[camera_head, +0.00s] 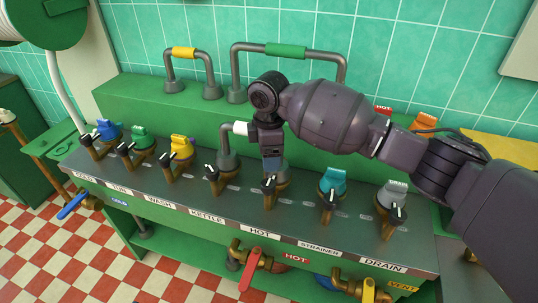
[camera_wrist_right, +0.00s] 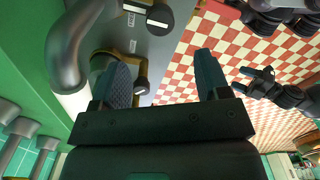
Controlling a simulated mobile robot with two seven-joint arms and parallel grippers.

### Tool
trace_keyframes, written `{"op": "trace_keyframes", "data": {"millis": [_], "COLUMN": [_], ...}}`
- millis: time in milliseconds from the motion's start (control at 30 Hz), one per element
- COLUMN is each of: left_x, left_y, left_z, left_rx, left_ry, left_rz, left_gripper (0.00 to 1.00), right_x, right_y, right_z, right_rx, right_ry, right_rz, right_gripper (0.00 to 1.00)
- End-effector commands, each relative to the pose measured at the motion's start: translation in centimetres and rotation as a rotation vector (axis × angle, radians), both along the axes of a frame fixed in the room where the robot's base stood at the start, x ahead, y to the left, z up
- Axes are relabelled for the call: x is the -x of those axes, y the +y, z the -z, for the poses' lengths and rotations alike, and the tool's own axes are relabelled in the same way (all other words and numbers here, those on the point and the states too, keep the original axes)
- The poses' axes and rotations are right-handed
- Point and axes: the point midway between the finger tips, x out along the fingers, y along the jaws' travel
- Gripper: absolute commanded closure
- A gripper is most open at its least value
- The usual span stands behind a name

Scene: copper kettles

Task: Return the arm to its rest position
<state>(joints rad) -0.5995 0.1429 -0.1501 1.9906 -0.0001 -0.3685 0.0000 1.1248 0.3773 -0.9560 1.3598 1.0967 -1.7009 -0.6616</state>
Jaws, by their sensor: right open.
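My right arm (camera_head: 330,117) reaches in from the right across the panel in the head view. Its gripper (camera_head: 271,165) points down over the panel, just right of a grey spout with a white collar (camera_head: 240,128). In the right wrist view the two fingers (camera_wrist_right: 163,80) are spread apart with nothing between them. The grey pipe (camera_wrist_right: 70,45) and its white end stand close beside the left finger. A dark, small arm end (camera_wrist_right: 262,83) shows at the right of the wrist view, perhaps my left gripper; its jaws are unclear.
The labelled steel panel (camera_head: 190,190) carries a row of black-handled taps with blue, green, yellow, teal and grey tops. Behind stand pipe arches with a yellow sleeve (camera_head: 184,53) and a green sleeve (camera_head: 286,51). A red lever (camera_head: 251,270) hangs below. Checkered floor (camera_head: 60,250) lies front left.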

Motion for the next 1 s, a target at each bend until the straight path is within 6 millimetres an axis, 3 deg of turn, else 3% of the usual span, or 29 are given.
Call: {"op": "trace_keyframes", "data": {"millis": [367,700,1000], "left_x": [-0.1,0.1,0.4], "left_y": [0.0,0.0,0.0], "left_z": [0.0,0.1,0.2], "left_rx": [0.0,0.001,0.001], "left_ry": [-0.002,0.002,0.009], "left_rz": [0.0,-0.001,-0.003], "left_gripper": [0.3,0.3,0.3], "right_x": [0.7,6.8,12.2], "right_y": [0.1,0.4,-1.3], "right_z": [0.8,7.0,10.7], "right_rx": [-0.014,-0.158,-0.297], "right_ry": [0.006,0.025,0.021], "right_rz": [0.006,0.13,0.352], "right_gripper": [0.31,0.31,0.31]}}
